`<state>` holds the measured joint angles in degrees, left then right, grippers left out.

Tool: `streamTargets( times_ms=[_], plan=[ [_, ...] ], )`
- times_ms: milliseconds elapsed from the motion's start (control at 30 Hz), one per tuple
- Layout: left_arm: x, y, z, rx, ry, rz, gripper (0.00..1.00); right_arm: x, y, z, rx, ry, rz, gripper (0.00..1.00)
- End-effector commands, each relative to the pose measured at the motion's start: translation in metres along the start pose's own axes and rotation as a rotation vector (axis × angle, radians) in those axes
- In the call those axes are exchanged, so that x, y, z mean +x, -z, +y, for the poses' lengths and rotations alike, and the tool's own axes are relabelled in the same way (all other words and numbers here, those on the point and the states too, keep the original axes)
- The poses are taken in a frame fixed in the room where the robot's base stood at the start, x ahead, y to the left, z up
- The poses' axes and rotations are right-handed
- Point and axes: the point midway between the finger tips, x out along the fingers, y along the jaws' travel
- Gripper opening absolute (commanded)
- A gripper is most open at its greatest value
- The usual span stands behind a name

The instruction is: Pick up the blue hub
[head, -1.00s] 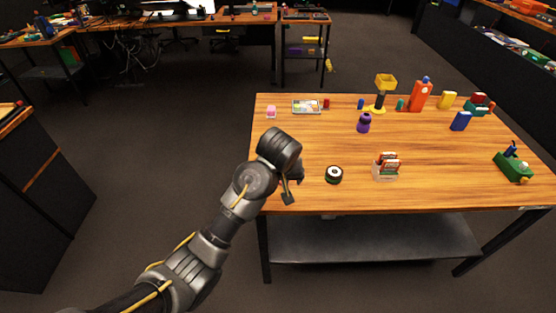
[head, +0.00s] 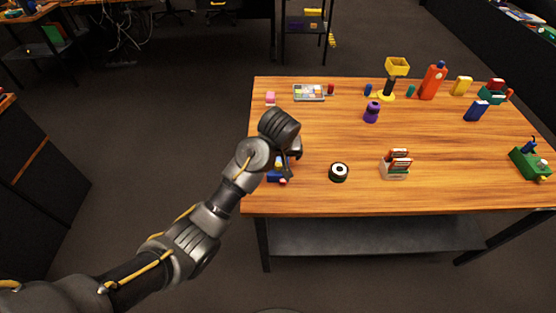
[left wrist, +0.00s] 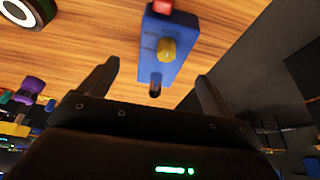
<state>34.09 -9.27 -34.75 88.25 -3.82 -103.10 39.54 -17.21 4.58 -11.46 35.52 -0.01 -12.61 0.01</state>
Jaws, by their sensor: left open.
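The blue hub (left wrist: 172,50) is a blue box with a yellow knob on top, a red part at its far end and a dark stub at its near end. In the left wrist view it lies ahead of and between the finger lines. In the head view the hub (head: 274,176) is at the table's left front edge, partly hidden by my gripper. My left gripper (left wrist: 157,84) is open, with nothing between its fingers. In the head view, my left gripper (head: 291,164) is over or beside the hub; the exact gap is unclear. My right gripper is not seen.
On the wooden table (head: 330,130), a black and white round piece (head: 339,172) lies right of the hub, then a card holder (head: 396,165). A green device (head: 530,162) is at the right.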

Motion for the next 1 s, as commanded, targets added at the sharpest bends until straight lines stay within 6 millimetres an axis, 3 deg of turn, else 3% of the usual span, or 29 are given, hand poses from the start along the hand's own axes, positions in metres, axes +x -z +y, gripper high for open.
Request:
streamTargets(
  times_ms=[100, 367, 700, 1000],
  plan=[
    [0.013, 0.0, -0.001, 0.0, 0.001, -0.001, 0.89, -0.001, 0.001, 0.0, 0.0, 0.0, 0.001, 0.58],
    [0.021, 0.001, -0.001, 0.0, 0.002, -0.002, 0.89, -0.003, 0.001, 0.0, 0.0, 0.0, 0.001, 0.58],
    [0.065, 0.003, -0.003, 0.0, 0.001, 0.0, 0.89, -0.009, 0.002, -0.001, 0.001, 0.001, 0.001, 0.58],
    [0.068, 0.003, -0.003, 0.0, 0.0, 0.001, 0.86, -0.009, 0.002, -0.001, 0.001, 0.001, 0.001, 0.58]
  ],
)
